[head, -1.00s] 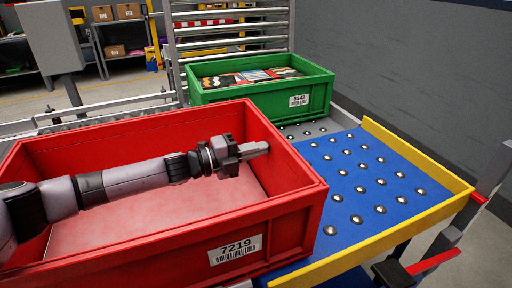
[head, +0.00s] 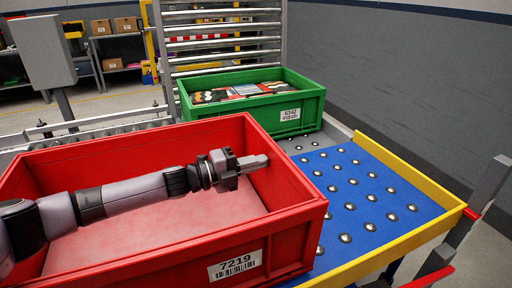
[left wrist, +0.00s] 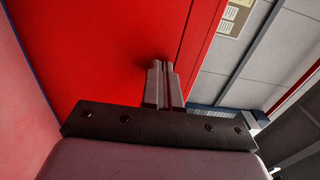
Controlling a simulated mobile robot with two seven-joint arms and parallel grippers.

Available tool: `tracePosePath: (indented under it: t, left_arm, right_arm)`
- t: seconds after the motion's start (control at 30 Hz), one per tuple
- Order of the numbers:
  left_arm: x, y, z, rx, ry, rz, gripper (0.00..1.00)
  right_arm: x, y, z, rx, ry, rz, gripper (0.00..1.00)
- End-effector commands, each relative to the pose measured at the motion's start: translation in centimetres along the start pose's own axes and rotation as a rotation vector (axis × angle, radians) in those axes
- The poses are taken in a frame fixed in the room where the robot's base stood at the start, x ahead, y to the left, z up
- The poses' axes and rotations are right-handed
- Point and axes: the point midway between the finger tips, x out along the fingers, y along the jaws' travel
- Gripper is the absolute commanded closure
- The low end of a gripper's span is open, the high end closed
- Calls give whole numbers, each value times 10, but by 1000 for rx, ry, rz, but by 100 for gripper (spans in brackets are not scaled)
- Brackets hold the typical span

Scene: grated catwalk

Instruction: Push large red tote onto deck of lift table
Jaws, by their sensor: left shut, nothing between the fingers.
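The large red tote (head: 265,222), labelled 7219, is open and upright at the left and centre of the head view. Its right end overlaps the blue deck of the lift table (head: 350,190), which has metal balls and yellow edge rails. The tote's underside is hidden. My left gripper (head: 262,161) is shut and empty. It reaches into the tote from the left, its fingertips at the right end wall; contact is hard to judge. In the left wrist view the shut fingers (left wrist: 163,84) point at the red wall (left wrist: 110,50). My right gripper is not in view.
A green tote (head: 255,112) with packed goods, labelled 6342, stands behind the red tote, beside the deck's far edge. A roller conveyor (head: 100,133) runs behind at left. The right part of the deck is bare. A grey post (head: 485,195) stands near its right corner.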

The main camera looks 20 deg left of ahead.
Motion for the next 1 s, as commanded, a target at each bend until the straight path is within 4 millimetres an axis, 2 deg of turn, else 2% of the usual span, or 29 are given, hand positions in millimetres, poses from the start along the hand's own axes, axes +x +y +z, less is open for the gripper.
tracePosePath:
  t: [0.17,0.4,0.7,0.9,1.0]
  left_arm:
    - [0,-25,0,6,0,-3,100]
    - [0,-83,0,8,0,-3,100]
    - [0,-149,0,6,0,-3,100]
    - [0,-181,0,4,-1,-2,100]
    - [0,-191,0,2,0,-1,100]
  right_arm:
    - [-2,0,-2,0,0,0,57]
    - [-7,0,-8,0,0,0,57]
    - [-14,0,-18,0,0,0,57]
    - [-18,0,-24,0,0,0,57]
    - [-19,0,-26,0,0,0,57]
